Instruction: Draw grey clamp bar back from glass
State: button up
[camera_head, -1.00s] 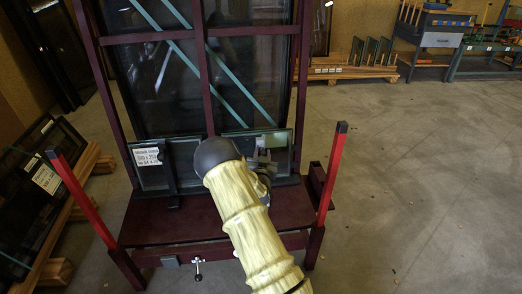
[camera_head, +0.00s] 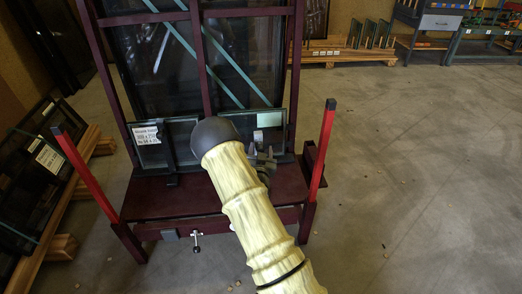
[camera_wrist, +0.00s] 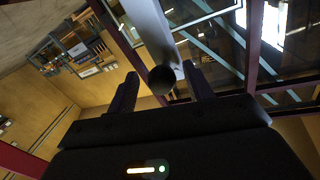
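The grey clamp bar (camera_wrist: 148,35) runs down from the top of the wrist view to a dark round end between my fingers. In the head view, a small upright grey piece (camera_head: 258,138), likely the same bar, stands in front of the right glass pane (camera_head: 240,122). My gripper (camera_wrist: 160,80) is open, with one finger on each side of the bar's end and gaps showing. In the head view my gripper (camera_head: 264,160) is low in front of the right pane, partly hidden by my arm. Contact between bar and glass cannot be made out.
A labelled pane (camera_head: 150,150) stands left. Glass on wooden racks (camera_head: 70,205) lies far left.

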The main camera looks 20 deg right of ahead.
jog(key=p+v, duration=0.3)
jog(key=v, duration=1.4)
jog(key=shift+p, duration=0.35)
jog(key=shift+s+a+r, duration=0.1)
